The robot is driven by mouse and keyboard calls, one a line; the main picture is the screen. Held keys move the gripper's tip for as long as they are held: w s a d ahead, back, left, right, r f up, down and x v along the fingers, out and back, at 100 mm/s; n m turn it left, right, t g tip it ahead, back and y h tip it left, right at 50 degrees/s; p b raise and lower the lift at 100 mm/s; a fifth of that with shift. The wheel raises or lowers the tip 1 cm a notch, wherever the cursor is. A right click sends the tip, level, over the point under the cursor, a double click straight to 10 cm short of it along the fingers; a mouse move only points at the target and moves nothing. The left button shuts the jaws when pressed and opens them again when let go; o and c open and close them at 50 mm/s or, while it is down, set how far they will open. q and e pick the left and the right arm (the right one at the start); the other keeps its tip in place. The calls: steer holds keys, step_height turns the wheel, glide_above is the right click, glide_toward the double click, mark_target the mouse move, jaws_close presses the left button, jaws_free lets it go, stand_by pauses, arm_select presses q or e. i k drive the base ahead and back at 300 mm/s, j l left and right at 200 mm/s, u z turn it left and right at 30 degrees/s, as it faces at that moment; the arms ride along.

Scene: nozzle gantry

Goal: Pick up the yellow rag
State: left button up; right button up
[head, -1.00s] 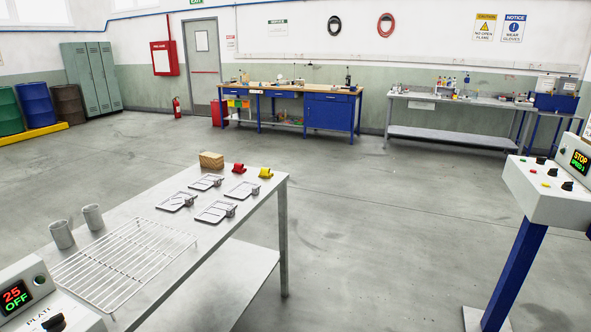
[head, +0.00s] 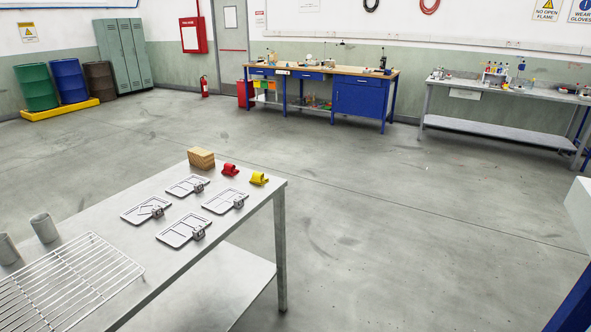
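A small yellow curled piece (head: 259,179) lies near the far right corner of the grey metal table (head: 262,213). It is the only yellow thing on this table, but it is too small to tell for sure that it is a rag. A similar red piece (head: 230,169) lies just left of it, apart from it. Neither of my grippers is in view.
Several flat metal plates (head: 183,230), a tan block (head: 201,158), grey cups (head: 44,228) and a wire rack (head: 68,285) are on the table. A blue post (head: 575,305) stands at lower right. The floor (head: 400,240) right of the table is clear.

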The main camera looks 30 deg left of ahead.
mark_target(257, 179)
steer(key=i+u, duration=0.15)
steer(key=i, duration=0.5)
steer(key=i+l+u, duration=0.15)
steer(key=i, duration=0.5)
steer(key=i+u, duration=0.35)
steer(key=i+l+u, duration=0.1)
steer(key=u, duration=0.25)
steer(key=i+l+u, duration=0.2)
steer(key=u, duration=0.15)
steer(key=i+l+u, duration=0.15)
steer(key=u, duration=0.2)
steer(key=i+l+u, duration=0.15)
steer(key=u, duration=0.2)
steer(key=i+l+u, duration=0.2)
steer(key=u, duration=0.2)
steer(key=i+l+u, duration=0.15)
steer(key=l+u, duration=0.2)
steer(key=i+l+u, duration=0.1)
steer(key=l+u, duration=0.2)
steer(key=i+l+u, duration=0.1)
steer(key=l+u, duration=0.25)
